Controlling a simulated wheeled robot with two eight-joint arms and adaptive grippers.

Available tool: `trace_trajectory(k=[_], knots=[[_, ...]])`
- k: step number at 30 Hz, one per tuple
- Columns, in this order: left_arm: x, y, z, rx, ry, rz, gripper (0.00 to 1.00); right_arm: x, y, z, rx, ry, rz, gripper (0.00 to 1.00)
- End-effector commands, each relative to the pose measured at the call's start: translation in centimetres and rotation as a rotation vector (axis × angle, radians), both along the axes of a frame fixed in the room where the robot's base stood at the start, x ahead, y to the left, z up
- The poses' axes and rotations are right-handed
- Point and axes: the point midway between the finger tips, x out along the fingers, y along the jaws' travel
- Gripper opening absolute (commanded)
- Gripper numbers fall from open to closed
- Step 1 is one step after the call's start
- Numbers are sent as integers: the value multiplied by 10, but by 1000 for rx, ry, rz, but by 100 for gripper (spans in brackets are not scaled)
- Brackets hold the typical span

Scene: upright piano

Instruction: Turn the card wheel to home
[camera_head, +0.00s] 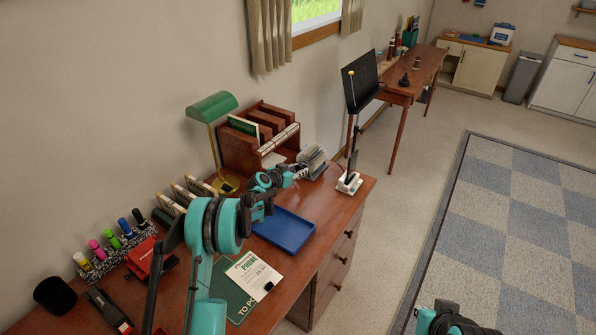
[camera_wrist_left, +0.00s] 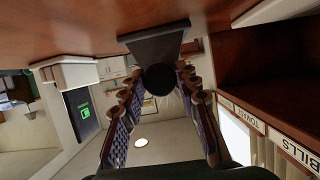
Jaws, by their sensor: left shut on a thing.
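The card wheel (camera_head: 313,158), a fan of pale cards on a stand, sits on the wooden desk near its far right corner. My left gripper (camera_head: 297,171) reaches it from the left and is shut on its dark side knob. In the left wrist view, the round black knob (camera_wrist_left: 160,79) is between the two padded fingers (camera_wrist_left: 158,92), in front of a dark stand side (camera_wrist_left: 152,45). I cannot read which card is up. My right gripper is not in view; part of my right arm shows at the bottom.
A blue tray (camera_head: 285,231) and phone sheet (camera_head: 254,273) lie nearer. Labels show on the sorter (camera_wrist_left: 297,152).

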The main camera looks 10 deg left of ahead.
Motion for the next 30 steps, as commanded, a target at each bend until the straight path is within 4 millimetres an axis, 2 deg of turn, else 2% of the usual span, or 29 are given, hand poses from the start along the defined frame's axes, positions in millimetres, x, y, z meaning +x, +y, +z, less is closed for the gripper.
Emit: trace_trajectory(k=[11, 30], knots=[[0, 1, 0, -95, 34, 0, 3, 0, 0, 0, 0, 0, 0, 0], [1, 3, -1, -501, 183, -1, 3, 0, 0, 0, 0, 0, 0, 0]])
